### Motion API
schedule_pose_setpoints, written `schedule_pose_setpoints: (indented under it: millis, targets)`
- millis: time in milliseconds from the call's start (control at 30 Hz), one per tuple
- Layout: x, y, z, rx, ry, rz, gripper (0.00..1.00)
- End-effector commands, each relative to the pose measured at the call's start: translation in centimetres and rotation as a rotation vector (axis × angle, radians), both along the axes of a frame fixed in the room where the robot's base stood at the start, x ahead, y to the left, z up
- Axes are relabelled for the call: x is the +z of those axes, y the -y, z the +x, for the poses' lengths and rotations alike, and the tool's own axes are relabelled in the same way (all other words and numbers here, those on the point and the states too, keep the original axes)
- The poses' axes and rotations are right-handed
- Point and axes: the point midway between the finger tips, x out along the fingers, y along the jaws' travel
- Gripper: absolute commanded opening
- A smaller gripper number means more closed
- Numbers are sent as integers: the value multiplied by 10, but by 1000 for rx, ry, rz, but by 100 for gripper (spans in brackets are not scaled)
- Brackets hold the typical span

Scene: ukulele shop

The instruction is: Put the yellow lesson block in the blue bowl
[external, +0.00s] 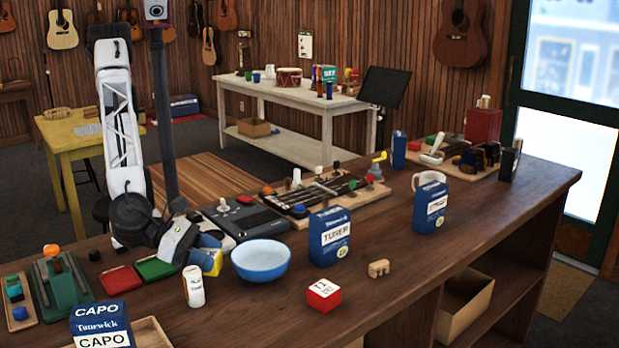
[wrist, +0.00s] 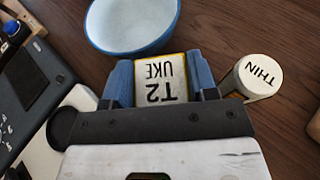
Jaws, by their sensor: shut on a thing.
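The yellow lesson block (external: 213,264) is between the blue fingers of my gripper (external: 208,254), just left of the blue bowl (external: 261,262) in the external view. In the wrist view, the yellow lesson block (wrist: 161,82) shows a white face reading "T2 UKE" with yellow edges, and my gripper (wrist: 160,76) is shut on it from both sides. The blue bowl (wrist: 132,46) stands upright beyond the fingertips and looks empty inside. The fingers partly hide the block in the external view. I cannot tell whether the block touches the counter.
A blue tuner box (external: 330,238) stands right of the bowl. A red block (external: 323,295) lies in front. A dark device (external: 246,219) sits behind.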

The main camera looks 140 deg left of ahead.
Motion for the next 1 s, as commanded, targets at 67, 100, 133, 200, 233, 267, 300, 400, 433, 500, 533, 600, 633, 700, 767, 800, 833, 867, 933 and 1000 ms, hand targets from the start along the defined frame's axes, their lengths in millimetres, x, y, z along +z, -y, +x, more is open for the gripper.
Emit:
schedule_pose_setpoints:
  millis: [67,100,133,200,233,267,300,400,433,500,533,600,633,700,767,800,833,867,933,1000]
  targets:
    - [-9,0,0,0,-1,0,29]
    - [-13,0,0,0,-1,0,29]
    - [-16,0,0,0,-1,0,29]
    - [-22,0,0,0,0,0,29]
    - [-24,0,0,0,0,0,29]
    - [-25,0,0,0,0,0,29]
    - [-27,0,0,0,0,0,29]
    - [-27,0,0,0,0,0,29]
    - [-27,0,0,0,0,0,29]
    - [-27,0,0,0,0,0,29]
    - [-27,0,0,0,0,0,29]
    - [-27,0,0,0,0,0,29]
    - [-28,0,0,0,0,0,29]
    - [-29,0,0,0,-1,1,29]
    - [-30,0,0,0,-1,1,54]
    - [-30,0,0,0,0,0,60]
    - [-30,0,0,0,0,0,65]
    - [-30,0,0,0,0,0,70]
    - [-30,0,0,0,0,0,78]
    - [-30,0,0,0,0,0,78]
